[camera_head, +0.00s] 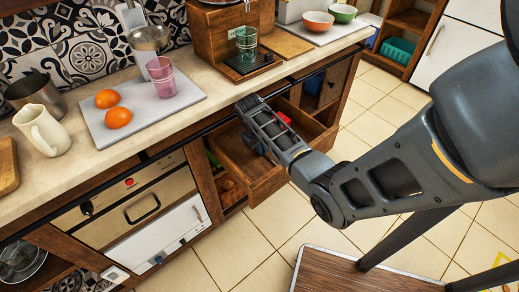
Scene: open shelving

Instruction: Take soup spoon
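An open wooden drawer (231,154) juts out from under the counter near the middle of the view. My arm reaches in from the right, and my gripper (254,145) is over or inside this drawer. The fingers are small, dark and partly covered by my own wrist, so I cannot tell whether they are open or shut, or whether they hold anything. I cannot make out a soup spoon; part of the drawer's inside is hidden behind my arm.
The counter above holds a white board (110,128) with two oranges, pinkish glasses (161,78), a cream jug (42,130), a metal pot (37,94) and a coffee machine (216,35). A wooden stool or table top (355,274) stands low in front. Tiled floor lies right of the drawer.

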